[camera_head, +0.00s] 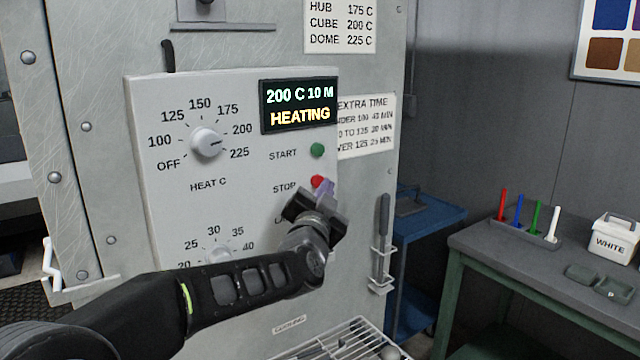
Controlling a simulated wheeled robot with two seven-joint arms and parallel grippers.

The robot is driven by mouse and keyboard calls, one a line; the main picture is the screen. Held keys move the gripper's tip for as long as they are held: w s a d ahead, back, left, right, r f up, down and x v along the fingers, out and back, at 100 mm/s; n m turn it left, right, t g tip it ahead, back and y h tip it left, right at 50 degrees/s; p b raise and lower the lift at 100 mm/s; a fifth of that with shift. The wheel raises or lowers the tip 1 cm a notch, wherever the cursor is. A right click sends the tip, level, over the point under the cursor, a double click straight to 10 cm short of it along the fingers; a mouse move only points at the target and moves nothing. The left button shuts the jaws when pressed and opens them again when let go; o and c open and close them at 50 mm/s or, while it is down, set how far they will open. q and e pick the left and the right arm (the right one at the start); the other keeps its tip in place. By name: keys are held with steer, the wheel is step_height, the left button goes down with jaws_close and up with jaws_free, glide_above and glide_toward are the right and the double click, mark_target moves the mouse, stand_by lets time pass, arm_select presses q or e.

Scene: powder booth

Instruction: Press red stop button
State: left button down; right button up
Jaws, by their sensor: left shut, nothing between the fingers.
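The red stop button (317,181) sits on the pale control panel (230,120), to the right of the word STOP. My left gripper (322,190) is shut and empty, with its fingertips at the button's lower right edge in the picture. They partly cover the button, and I cannot tell whether they touch it. The green start button (317,150) is just above. The display (299,106) reads "200 C 10 M HEATING". My right gripper is not in view.
The heat dial (207,143) is left of the buttons, with a time dial (217,256) below, partly hidden by my arm. A wire rack (345,342) is below the panel. A table (500,250) with pens and a white box stands right.

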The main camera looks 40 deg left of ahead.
arm_select(q)
steer(key=shift+w+a, duration=0.1)
steer(key=shift+a, duration=0.35)
stand_by(0.3)
stand_by(0.3)
steer(key=shift+s+d, duration=0.25)
steer(key=shift+d, duration=0.6)
steer(key=d+p, duration=0.1)
steer(key=d, duration=0.1)
steer(key=s+d+p, duration=0.1)
steer(key=d, duration=0.1)
steer(key=shift+s+d, duration=0.2)
steer(key=shift+d, duration=0.2)
stand_by(0.7)
